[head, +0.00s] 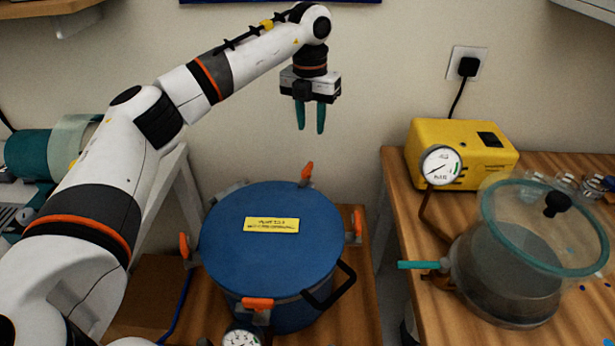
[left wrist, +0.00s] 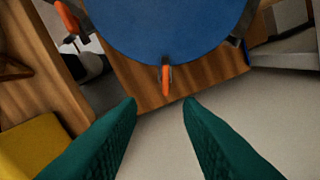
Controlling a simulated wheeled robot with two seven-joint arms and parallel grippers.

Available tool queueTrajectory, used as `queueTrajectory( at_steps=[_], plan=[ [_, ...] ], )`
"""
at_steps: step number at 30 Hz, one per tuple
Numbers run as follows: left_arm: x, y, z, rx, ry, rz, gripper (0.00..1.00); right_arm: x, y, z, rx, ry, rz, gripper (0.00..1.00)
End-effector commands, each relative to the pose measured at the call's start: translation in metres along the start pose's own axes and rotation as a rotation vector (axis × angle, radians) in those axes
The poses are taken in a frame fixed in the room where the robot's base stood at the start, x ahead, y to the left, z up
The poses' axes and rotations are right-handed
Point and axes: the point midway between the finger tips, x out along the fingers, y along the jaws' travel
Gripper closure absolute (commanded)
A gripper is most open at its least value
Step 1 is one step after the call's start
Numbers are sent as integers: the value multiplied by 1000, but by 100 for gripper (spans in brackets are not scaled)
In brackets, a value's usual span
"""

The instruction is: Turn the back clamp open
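A blue round pot (head: 270,240) with a yellow label on its lid stands on a wooden surface. Orange-handled clamps sit around its rim. The back clamp (head: 307,173) is at the far edge of the lid, its handle upright and leaning a little right. It also shows in the left wrist view (left wrist: 166,79), just beyond my fingertips. My left gripper (head: 310,130) points down above and behind the pot, its green fingers (left wrist: 160,104) apart and empty, not touching the clamp. My right gripper is not in view.
Other clamps sit at left (head: 184,246), right (head: 357,224) and front (head: 258,303). On the right table are a yellow pump (head: 462,153) with a gauge and a clear vessel (head: 505,280) with a teal-rimmed lid. A wall is close behind the pot.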

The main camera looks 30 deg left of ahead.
Motion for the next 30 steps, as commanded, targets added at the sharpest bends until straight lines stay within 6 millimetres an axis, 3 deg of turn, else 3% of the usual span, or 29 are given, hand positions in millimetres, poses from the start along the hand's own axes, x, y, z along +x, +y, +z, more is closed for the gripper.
queueTrajectory(
  at_steps=[8,21,30],
  plan=[
    [19,-9,2,-17,-11,-26,67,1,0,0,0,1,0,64],
    [100,-10,3,-17,-10,-23,67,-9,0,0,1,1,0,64],
    [120,-10,2,-16,-8,-23,67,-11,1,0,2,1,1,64]
  ],
)
